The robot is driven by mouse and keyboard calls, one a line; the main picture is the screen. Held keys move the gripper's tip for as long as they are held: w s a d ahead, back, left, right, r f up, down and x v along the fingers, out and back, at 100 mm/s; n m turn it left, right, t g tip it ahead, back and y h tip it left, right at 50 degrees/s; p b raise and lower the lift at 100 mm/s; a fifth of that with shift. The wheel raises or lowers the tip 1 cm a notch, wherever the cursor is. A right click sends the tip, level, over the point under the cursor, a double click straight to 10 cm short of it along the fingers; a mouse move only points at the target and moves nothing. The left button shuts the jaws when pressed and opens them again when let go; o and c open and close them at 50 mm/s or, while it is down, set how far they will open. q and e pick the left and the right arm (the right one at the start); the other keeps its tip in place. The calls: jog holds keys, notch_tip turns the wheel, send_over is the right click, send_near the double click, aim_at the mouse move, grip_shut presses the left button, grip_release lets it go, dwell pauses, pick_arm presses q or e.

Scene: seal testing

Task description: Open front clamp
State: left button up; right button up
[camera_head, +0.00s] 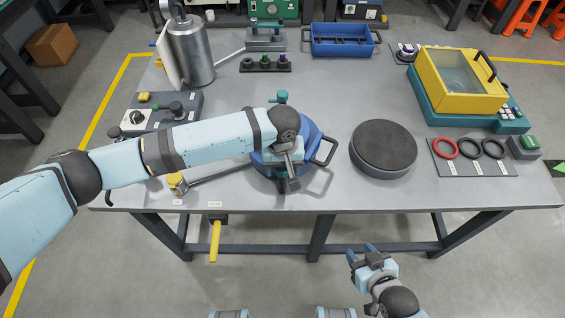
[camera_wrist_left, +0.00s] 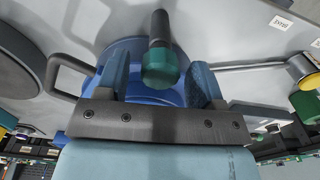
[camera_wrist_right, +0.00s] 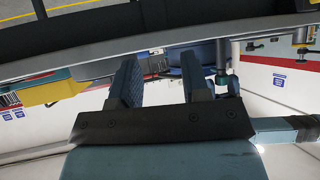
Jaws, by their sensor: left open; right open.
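A round blue vessel (camera_head: 312,134) with a side handle sits near the table's front edge, partly hidden by my left arm. A dark clamp lever with a green tip (camera_wrist_left: 160,66) is at its front. My left gripper (camera_wrist_left: 160,84) is open, with one finger on each side of the green tip; I cannot tell whether they touch it. In the head view my left gripper (camera_head: 287,165) hangs over the front of the vessel. Another green clamp knob (camera_head: 282,97) stands at the vessel's back. My right gripper (camera_head: 361,253) is open and empty, in front of the table.
A dark round disc (camera_head: 383,146) lies right of the vessel. A mat with several rings (camera_head: 472,168) and a yellow-framed tank (camera_head: 440,82) are at the right. A metal cylinder (camera_head: 190,52) and a blue bin (camera_head: 342,42) stand at the back. A yellow handle (camera_head: 215,240) hangs below the front edge.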

pick_arm(q)
jog(key=n+p, duration=0.2)
jog(key=p, duration=0.1)
jog(key=n+p, duration=0.2)
jog(key=p, duration=0.1)
jog(key=n+p, duration=0.2)
jog(key=p, duration=0.1)
jog(key=shift+s+r+n, duration=0.1)
jog(key=shift+r+n, duration=0.3)
jog(key=shift+f+n, duration=0.15)
jog(key=shift+n, duration=0.15)
jog(key=shift+f, duration=0.15)
jog(key=shift+c, duration=0.4)
jog(key=c, duration=0.8)
jog(key=shift+o, duration=0.2)
jog(key=m+p, duration=0.1)
jog(key=m, duration=0.1)
jog(key=shift+m, duration=0.3)
jog(key=m+p, duration=0.1)
jog(key=m, duration=0.3)
jog(key=shift+p, duration=0.3)
jog(key=m, duration=0.3)
jog(key=shift+p, duration=0.3)
jog(key=m, duration=0.6)
jog(key=o, duration=0.8)
